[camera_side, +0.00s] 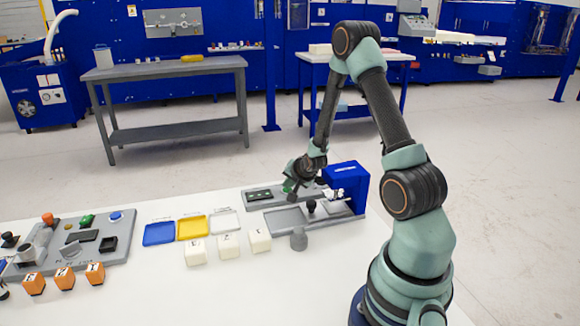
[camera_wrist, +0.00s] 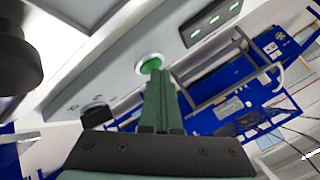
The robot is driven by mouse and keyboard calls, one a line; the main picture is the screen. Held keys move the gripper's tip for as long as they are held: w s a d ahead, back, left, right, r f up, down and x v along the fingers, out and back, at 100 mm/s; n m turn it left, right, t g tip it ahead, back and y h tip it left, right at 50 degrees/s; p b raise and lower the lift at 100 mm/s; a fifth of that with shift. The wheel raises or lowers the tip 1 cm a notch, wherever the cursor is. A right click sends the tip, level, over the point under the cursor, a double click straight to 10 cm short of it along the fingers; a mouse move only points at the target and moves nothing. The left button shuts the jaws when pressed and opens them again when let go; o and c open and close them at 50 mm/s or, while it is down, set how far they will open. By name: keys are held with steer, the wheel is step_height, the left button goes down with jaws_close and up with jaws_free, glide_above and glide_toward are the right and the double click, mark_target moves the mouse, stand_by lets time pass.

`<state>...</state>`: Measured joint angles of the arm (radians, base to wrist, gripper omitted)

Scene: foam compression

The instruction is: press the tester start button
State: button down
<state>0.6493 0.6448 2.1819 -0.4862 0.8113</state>
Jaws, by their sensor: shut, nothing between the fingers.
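The green round start button (camera_wrist: 150,62) shows in the wrist view, set in a pale ring on a light panel. My gripper (camera_wrist: 158,75) is shut and empty, its green fingertips right at the button's edge and partly covering it. I cannot tell whether they touch or press it. In the side view my gripper (camera_side: 289,189) is low over the control panel (camera_side: 260,195) beside the blue tester (camera_side: 347,182). The button itself is hidden there or too small to tell from the gripper.
A grey cylinder (camera_side: 298,241) stands in front of the tester. White foam blocks (camera_side: 229,245) and blue (camera_side: 159,234), yellow (camera_side: 193,228) and clear trays (camera_side: 226,222) lie left of it. Orange blocks (camera_side: 65,279) and a grey fixture board (camera_side: 118,252) are far left. The front white tabletop is clear.

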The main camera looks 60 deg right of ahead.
steer(key=shift+r, duration=3.3)
